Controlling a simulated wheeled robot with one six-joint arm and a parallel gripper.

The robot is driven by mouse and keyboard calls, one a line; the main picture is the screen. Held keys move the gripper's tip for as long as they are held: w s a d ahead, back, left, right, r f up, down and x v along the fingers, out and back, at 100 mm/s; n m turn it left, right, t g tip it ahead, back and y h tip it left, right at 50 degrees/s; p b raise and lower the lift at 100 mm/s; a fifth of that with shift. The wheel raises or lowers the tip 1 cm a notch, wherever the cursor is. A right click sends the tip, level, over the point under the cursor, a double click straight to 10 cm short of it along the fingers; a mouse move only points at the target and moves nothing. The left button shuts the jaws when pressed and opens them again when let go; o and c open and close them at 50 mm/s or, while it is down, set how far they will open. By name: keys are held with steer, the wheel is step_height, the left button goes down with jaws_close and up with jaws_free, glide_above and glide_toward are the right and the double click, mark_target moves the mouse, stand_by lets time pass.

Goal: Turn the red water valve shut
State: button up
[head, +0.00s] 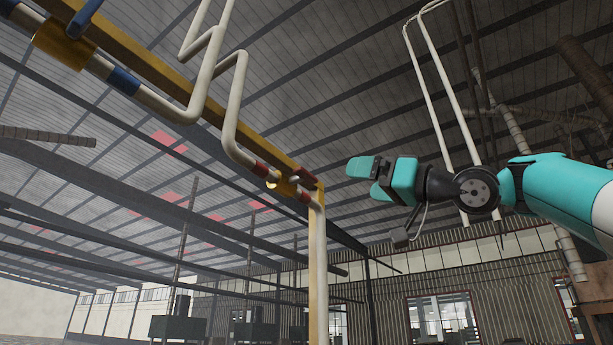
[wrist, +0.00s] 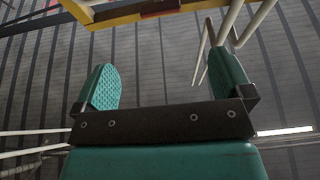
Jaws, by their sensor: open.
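In the wrist view the red handle (wrist: 160,8) shows at the top edge, ahead of the fingers. My gripper (head: 364,180) is to the right of the valve and apart from it. It is open and empty, with its two teal fingers (wrist: 163,78) spread wide in the wrist view.
A yellow beam (head: 150,75) carries the pipes. A blue-handled valve (head: 65,42) sits at the upper left. White pipes (head: 232,105) bend upward left of the red valve, and a white pipe (head: 318,260) drops below it. Open air lies between my gripper and the valve.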

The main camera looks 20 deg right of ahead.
mark_target(310, 175)
steer(key=p+x, duration=0.8)
steer(key=x, duration=0.7)
steer(key=shift+r+p, duration=0.1)
steer(key=shift+p, duration=0.3)
steer(key=shift+w+a, duration=0.2)
steer(key=shift+w, duration=0.05)
steer(key=c, duration=0.9)
